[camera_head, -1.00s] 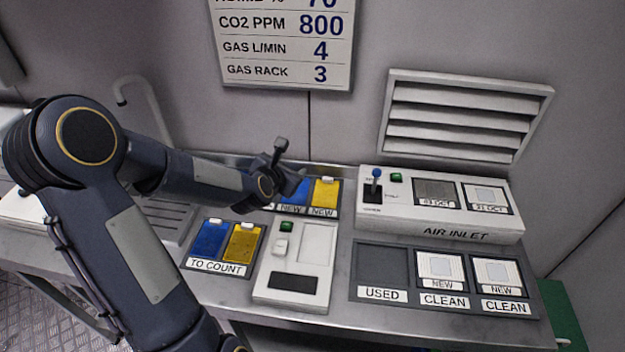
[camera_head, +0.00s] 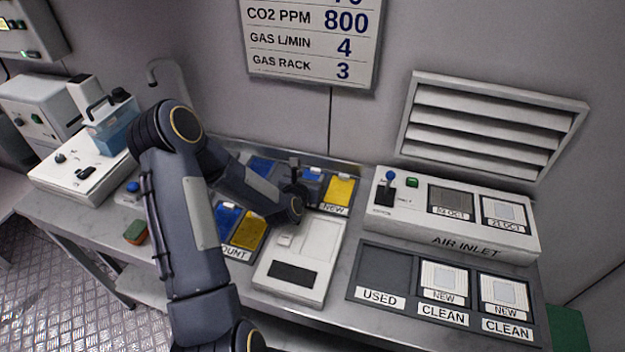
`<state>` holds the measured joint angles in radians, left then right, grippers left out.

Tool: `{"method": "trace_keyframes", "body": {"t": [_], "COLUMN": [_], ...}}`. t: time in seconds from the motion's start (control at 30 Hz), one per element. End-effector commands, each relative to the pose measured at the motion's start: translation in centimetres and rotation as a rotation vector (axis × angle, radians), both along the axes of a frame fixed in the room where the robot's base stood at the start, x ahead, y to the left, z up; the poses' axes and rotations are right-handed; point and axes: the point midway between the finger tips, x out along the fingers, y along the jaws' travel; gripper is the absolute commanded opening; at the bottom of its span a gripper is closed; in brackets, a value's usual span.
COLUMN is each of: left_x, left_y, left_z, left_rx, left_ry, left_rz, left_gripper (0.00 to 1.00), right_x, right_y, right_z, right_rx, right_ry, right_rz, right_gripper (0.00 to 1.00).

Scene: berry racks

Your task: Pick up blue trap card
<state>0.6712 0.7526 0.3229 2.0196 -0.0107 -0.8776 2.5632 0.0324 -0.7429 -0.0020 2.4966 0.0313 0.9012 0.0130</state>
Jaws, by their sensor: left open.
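A blue trap card (camera_head: 312,187) lies in the tray marked NEW at the back of the bench, beside a yellow card (camera_head: 339,189). My left gripper (camera_head: 299,176) is open at this blue card and hides part of it. I cannot tell whether the jaws touch it. Another blue card (camera_head: 262,167) shows farther left at the back, partly behind my arm. A third blue card (camera_head: 228,215) lies next to a yellow card (camera_head: 250,229) in the TO COUNT tray, partly covered by my left arm. My right gripper is out of view.
A white device (camera_head: 298,273) stands in front of the NEW tray. The air inlet box (camera_head: 466,243) and the USED and CLEAN tray (camera_head: 378,270) are to the right. A blue water container (camera_head: 113,131) and a sponge (camera_head: 135,232) are on the left.

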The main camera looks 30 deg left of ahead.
Motion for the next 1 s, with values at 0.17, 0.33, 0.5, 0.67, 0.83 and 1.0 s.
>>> {"method": "trace_keyframes", "body": {"t": [0.17, 0.33, 0.5, 0.67, 0.83, 1.0], "left_x": [2.3, 4.5, 5.1, 5.1, 5.1, 5.1], "left_y": [0.4, 1.0, 1.2, 1.2, 1.2, 1.2], "left_z": [-0.8, -1.8, -2.2, -2.2, -2.2, -2.2], "left_rx": [0.000, 0.001, 0.000, 0.000, 0.000, 0.000], "left_ry": [0.000, 0.000, 0.001, 0.001, 0.001, 0.001], "left_rz": [-0.002, -0.001, -0.001, -0.001, -0.001, -0.001], "left_gripper": [0.55, 0.55, 0.55, 0.55, 0.32, 0.10], "right_x": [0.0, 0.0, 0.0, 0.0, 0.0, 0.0], "right_y": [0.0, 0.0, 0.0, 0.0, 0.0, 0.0], "right_z": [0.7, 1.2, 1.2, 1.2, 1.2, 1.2], "right_rx": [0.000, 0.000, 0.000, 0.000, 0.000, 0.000], "right_ry": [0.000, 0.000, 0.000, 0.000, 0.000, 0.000], "right_rz": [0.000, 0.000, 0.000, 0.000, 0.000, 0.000], "right_gripper": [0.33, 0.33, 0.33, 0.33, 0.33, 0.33]}}
